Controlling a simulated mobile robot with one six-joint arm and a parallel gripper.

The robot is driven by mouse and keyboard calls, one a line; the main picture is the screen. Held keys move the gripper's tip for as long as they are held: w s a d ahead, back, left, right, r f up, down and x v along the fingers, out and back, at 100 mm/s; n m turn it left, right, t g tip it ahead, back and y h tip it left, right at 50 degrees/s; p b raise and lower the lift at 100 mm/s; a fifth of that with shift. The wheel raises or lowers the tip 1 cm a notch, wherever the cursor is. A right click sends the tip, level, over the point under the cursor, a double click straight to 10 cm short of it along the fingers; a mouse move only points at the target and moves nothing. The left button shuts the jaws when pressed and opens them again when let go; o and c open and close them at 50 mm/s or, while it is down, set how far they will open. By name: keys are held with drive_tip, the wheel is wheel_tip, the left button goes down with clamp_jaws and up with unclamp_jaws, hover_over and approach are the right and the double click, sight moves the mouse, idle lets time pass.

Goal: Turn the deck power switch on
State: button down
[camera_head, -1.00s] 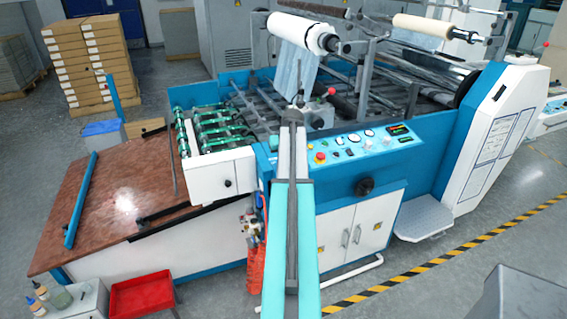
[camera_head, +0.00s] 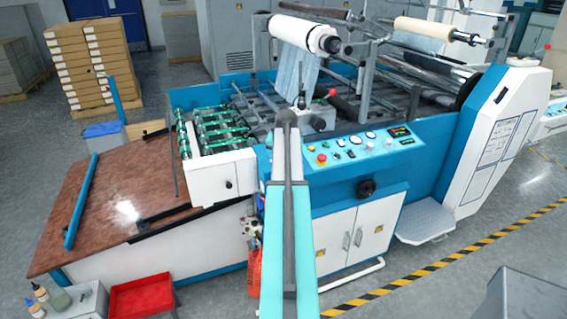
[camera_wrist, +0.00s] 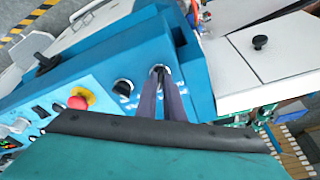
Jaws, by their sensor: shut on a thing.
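The blue control panel (camera_head: 372,149) of the laminating machine carries a red stop button (camera_head: 321,159), dials and small knobs. In the wrist view the panel shows the red button (camera_wrist: 77,102) on its yellow base and a dark round knob (camera_wrist: 123,87) with a pale ring. Beside that knob, toward the panel's end, my gripper (camera_wrist: 160,75) is shut on a small ringed switch (camera_wrist: 158,68). The fingers hide most of this switch, so its label and setting cannot be read. In the head view my arm hides the gripper and this switch.
A black handwheel (camera_head: 366,188) sticks out below the panel. A white cabinet with a black knob (camera_wrist: 260,42) stands beside the panel end. Green rollers (camera_head: 218,131) lie left of my arm. A red tray (camera_head: 142,298) is on the floor.

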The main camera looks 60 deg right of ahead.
drive_tip(key=shift+s+d, duration=0.1)
drive_tip(key=c, duration=1.9)
unclamp_jaws()
drive_tip(key=shift+o, duration=0.2)
drive_tip(key=b+v, duration=0.3)
drive_tip(key=v, duration=1)
drive_tip(key=shift+r, duration=0.35)
drive_tip(key=shift+a, duration=0.2)
